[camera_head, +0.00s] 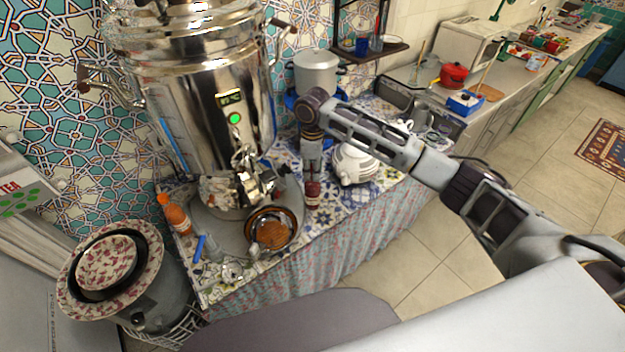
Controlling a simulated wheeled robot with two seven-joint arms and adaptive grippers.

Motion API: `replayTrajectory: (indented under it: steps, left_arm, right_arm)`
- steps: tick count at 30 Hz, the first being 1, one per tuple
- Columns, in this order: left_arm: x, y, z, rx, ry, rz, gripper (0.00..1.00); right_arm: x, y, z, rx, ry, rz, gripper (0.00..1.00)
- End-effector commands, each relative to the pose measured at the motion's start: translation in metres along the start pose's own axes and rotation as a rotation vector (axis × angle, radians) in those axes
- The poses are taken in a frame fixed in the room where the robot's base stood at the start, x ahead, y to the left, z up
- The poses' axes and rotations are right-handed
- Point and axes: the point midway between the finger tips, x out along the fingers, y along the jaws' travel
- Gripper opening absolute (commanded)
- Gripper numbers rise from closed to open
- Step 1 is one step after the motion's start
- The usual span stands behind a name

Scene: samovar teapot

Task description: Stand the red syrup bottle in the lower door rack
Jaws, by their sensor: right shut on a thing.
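My right arm reaches in from the right, and its gripper (312,172) points down over the patterned counter. It is shut on a dark red bottle, which I take for the red syrup bottle (312,190). The bottle looks about upright. The fingers hide its upper part, and I cannot tell whether its base touches the counter. I cannot make out the lower door rack in this view. My left gripper is not in view.
A big steel samovar (222,100) stands left of my right gripper, with a brown round dish (272,232) in front. A white teapot (354,165) is close on the right. An orange bottle (177,217) and flowered plate (85,252) are at left.

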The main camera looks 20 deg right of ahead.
Motion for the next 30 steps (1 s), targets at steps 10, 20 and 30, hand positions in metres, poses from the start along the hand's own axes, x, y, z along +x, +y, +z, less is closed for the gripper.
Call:
replayTrajectory:
  steps: [10,20,30]
  left_arm:
    - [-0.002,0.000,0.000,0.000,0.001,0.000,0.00]
    - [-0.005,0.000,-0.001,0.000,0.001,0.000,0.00]
    - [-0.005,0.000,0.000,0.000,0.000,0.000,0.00]
  right_arm:
    - [0.012,0.000,0.000,0.001,-0.002,-0.001,0.00]
    - [0.046,0.000,0.000,0.000,0.001,0.000,0.00]
    - [0.049,0.000,0.000,-0.001,0.001,0.001,0.00]
